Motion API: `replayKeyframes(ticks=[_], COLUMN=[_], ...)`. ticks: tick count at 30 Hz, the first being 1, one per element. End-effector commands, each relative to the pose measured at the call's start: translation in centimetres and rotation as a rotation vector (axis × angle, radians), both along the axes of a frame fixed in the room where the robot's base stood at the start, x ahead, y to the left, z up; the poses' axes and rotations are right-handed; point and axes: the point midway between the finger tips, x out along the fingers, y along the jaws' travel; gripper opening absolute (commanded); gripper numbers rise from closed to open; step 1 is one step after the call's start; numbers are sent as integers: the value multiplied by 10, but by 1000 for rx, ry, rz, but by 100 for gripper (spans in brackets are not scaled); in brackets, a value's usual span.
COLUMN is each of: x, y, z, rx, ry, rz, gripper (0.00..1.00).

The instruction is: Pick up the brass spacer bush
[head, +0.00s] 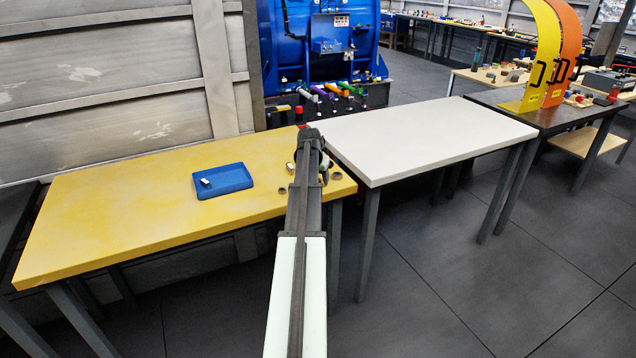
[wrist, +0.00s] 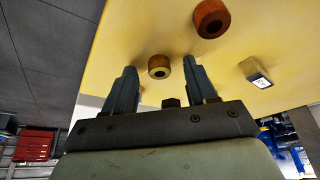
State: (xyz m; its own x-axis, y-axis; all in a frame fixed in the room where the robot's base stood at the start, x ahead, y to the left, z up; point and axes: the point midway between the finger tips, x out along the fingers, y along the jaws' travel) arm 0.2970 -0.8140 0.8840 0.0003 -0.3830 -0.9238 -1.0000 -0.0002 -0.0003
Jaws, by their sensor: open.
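In the wrist view my gripper (wrist: 159,66) is open, with its two dark fingers apart and pointing at the yellow table. A small brass-coloured ring (wrist: 158,67), which looks like the brass spacer bush, sits on the table, seen in the gap between the fingertips. I see no finger touching it, and its distance from the fingers is hard to judge. A larger copper-brown ring (wrist: 211,19) lies beyond it. In the head view my arm covers much of this area, and the fingers cannot be made out.
A pale block (wrist: 254,72) with a label stands right of the bush. On the yellow table (head: 110,215) lies a blue tray (head: 222,181) holding a small metallic piece (head: 205,182). A small ring (head: 282,190) lies left of my arm. The white table (head: 420,135) is bare.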

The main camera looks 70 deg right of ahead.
Motion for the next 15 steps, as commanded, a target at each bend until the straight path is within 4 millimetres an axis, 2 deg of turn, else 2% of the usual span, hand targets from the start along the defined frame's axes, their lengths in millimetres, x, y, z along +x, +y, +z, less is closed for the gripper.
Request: replayKeyframes(ticks=[2, 15], x=[0, 0], y=[0, 0], z=[0, 0], rx=[0, 0], ry=[0, 0], rz=[0, 0], gripper=[55, 13])
